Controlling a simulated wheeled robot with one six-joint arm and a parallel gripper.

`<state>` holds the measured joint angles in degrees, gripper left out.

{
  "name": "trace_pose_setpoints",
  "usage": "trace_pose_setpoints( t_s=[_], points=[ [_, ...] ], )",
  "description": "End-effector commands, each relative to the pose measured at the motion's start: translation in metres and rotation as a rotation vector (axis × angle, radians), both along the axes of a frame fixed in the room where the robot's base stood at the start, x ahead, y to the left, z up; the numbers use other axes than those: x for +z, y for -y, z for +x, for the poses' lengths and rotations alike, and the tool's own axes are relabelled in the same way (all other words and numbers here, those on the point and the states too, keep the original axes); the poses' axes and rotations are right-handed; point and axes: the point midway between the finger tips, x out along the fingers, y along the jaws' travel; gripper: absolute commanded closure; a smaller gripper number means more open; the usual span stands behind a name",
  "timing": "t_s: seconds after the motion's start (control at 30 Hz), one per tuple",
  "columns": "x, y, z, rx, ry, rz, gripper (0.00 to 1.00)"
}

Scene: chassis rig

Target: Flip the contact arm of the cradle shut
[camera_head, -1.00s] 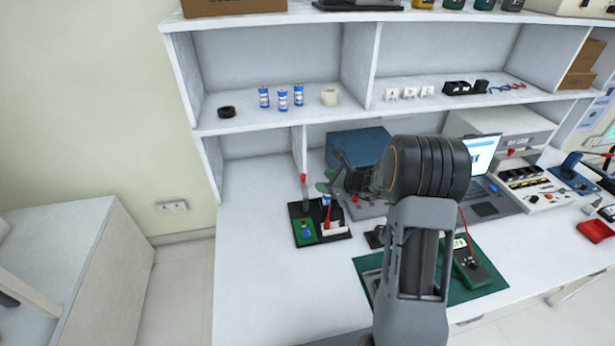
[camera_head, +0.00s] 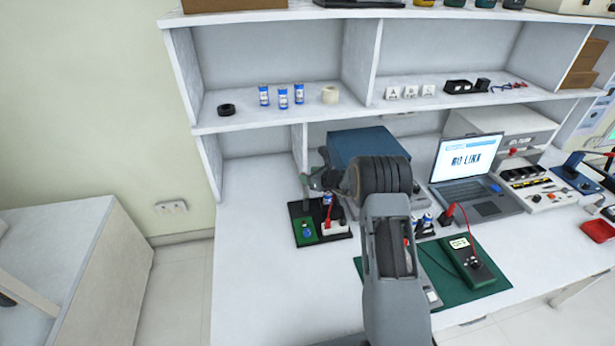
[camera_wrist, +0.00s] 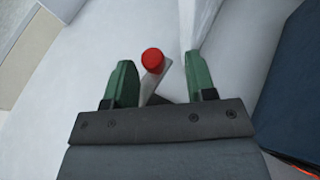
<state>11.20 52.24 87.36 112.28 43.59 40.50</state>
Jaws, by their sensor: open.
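The cradle has a black base (camera_head: 342,236) with a green board (camera_head: 305,232) and stands on the bench left of centre in the head view. A blue-and-white cell (camera_head: 327,199) shows at its back. Its contact arm, a pale lever with a red knob (camera_wrist: 153,60), stands up between my green fingertips in the wrist view. My gripper (camera_wrist: 159,66) is open around the lever, with a gap on each side of the knob. In the head view my gripper (camera_head: 309,184) is over the cradle's back left and hides most of the lever.
A blue box (camera_head: 360,147) stands behind my wrist. A laptop (camera_head: 467,165) reading "NO LINK" and a green mat (camera_head: 480,293) with a meter (camera_head: 467,259) lie to the right. The shelf's upright panel (camera_head: 299,150) is close behind the gripper. The bench left of the cradle is clear.

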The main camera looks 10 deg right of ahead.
Motion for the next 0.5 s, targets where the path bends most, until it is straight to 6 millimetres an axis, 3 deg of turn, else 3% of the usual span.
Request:
trace_pose_setpoints(
  t_s=[0.5],
  points=[
    [-0.0059,-0.0079,0.0116,0.0,-0.001,-0.001,0.49]
  ],
)
